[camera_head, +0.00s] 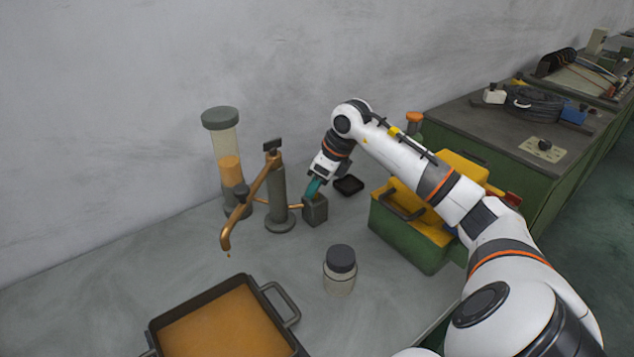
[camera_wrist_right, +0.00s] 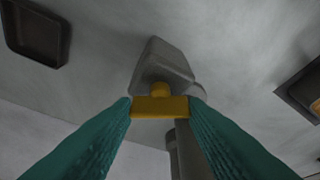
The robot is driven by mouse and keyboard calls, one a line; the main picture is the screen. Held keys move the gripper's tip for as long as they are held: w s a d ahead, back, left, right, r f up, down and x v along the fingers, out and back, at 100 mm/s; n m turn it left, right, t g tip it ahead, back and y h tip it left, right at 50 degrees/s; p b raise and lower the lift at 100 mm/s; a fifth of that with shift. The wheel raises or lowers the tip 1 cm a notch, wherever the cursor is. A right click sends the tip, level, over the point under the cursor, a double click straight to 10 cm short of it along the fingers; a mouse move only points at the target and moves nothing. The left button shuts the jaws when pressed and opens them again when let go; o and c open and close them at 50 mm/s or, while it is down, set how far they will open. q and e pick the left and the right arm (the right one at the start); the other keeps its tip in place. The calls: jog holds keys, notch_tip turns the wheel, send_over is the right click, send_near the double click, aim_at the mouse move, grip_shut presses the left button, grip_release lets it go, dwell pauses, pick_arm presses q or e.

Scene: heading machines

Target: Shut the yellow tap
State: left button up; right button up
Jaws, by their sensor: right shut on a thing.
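The yellow tap handle (camera_wrist_right: 160,107) is a short bar on a stub coming out of a grey block (camera_wrist_right: 162,66) in the right wrist view. The teal fingers of my right gripper (camera_wrist_right: 160,108) are on either side of the bar and shut on it. In the head view my right gripper (camera_head: 313,188) reaches down to the small grey block (camera_head: 315,212) beside the grey pillar (camera_head: 278,195); the fingers and arm hide the handle there. A copper spout (camera_head: 243,203) hangs from the pillar's left side, with a drop at its tip. My left gripper is not in view.
A clear cylinder (camera_head: 226,140) with orange liquid stands behind the spout. A black pan (camera_head: 282,298) of orange liquid and a lidded jar (camera_head: 340,272) are in front. A green box (camera_head: 405,240) with yellow trays stands right, under my arm. A small black tray (camera_head: 348,185) lies behind.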

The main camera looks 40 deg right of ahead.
jog(key=shift+m+h, duration=0.4)
jog(key=shift+m, duration=0.7)
jog(key=shift+a+m+t+h+b, duration=0.15)
jog(key=shift+m+h+b, duration=0.15)
jog(key=shift+m, duration=0.6)
jog(key=shift+m+t+h+b, duration=0.2)
jog(key=shift+m+h, duration=0.2)
jog(key=shift+m, duration=0.5)
jog(key=o, duration=1)
jog(key=b+v, duration=0.1)
jog(key=v, duration=1.1)
jog(key=shift+w+a+r, duration=0.1)
